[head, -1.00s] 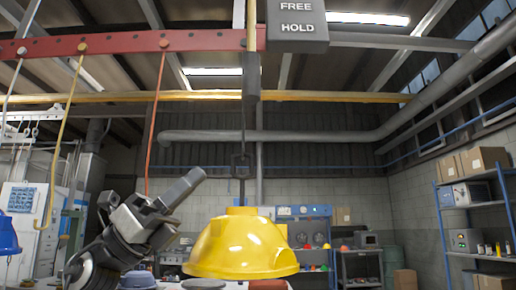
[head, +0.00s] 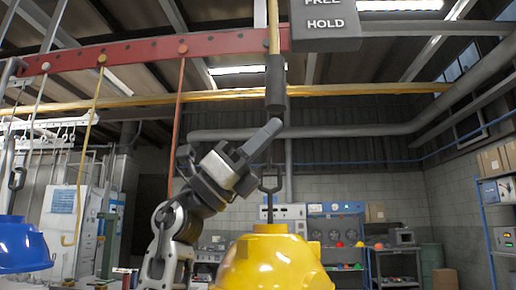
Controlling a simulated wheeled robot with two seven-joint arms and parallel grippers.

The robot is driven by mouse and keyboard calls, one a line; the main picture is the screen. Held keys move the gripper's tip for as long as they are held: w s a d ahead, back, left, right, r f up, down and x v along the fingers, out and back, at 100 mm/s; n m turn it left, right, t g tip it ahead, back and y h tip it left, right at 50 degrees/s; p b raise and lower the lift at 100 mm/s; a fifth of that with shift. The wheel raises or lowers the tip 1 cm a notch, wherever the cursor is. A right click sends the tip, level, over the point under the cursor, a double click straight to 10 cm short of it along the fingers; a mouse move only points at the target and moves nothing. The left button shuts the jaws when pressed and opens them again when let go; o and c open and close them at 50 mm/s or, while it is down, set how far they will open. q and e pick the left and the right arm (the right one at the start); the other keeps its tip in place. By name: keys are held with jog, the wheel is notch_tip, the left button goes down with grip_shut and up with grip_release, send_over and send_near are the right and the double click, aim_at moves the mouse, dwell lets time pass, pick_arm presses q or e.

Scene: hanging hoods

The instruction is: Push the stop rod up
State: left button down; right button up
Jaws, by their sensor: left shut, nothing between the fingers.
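The stop rod hangs upright at the top middle, a thin yellow rod (head: 274,28) with a dark sleeve (head: 275,85) at its lower end. A grey box with the words FREE and HOLD (head: 325,24) is beside its upper part. My left gripper (head: 272,128) is shut and empty, tilted up to the right, with its tip just under the sleeve's lower end. I cannot tell whether they touch. A yellow hood (head: 268,264) hangs below on a dark hanger (head: 270,182). My right gripper is not in view.
A red beam (head: 130,58) carries several hanging lines at upper left. A blue hood (head: 22,245) hangs at far left. A long yellow pipe (head: 370,90) crosses behind. Shelves and a workbench with equipment (head: 315,225) stand at the back.

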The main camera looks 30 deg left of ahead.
pick_arm(q)
jog(key=shift+r, duration=0.45)
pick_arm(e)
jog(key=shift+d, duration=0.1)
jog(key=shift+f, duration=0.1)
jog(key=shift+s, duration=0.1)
